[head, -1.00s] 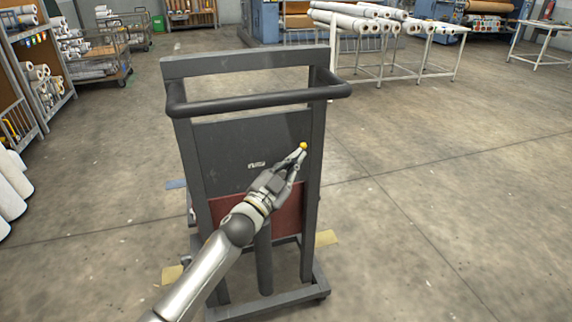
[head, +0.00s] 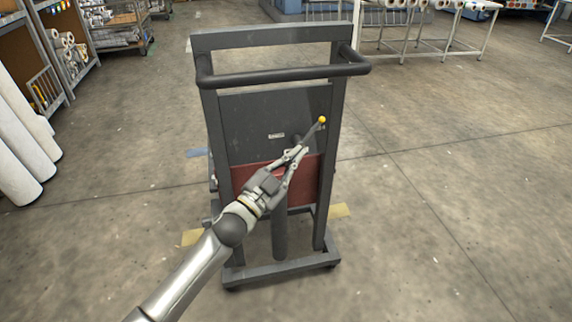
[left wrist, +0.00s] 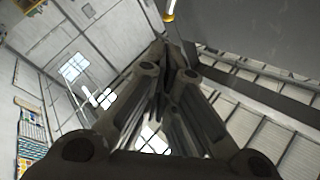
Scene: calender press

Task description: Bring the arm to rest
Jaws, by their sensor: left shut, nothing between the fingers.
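My left arm comes in from the lower left in the head view. Its gripper (head: 301,151) is shut and empty, in front of the cart's dark panel. A thin lever with a yellow knob (head: 322,120) stands just above and right of the fingertips; whether they touch it is unclear in the head view. In the left wrist view the closed fingers (left wrist: 167,62) point up, with a yellow-tipped piece (left wrist: 168,17) beyond them. My right gripper is not in view.
The dark wheeled cart (head: 270,37) has a push bar (head: 285,75) and a red-brown lower panel (head: 305,185). White rolls (head: 22,135) lean at the left. Racks and tables stand at the back. The floor (head: 440,220) to the right is clear.

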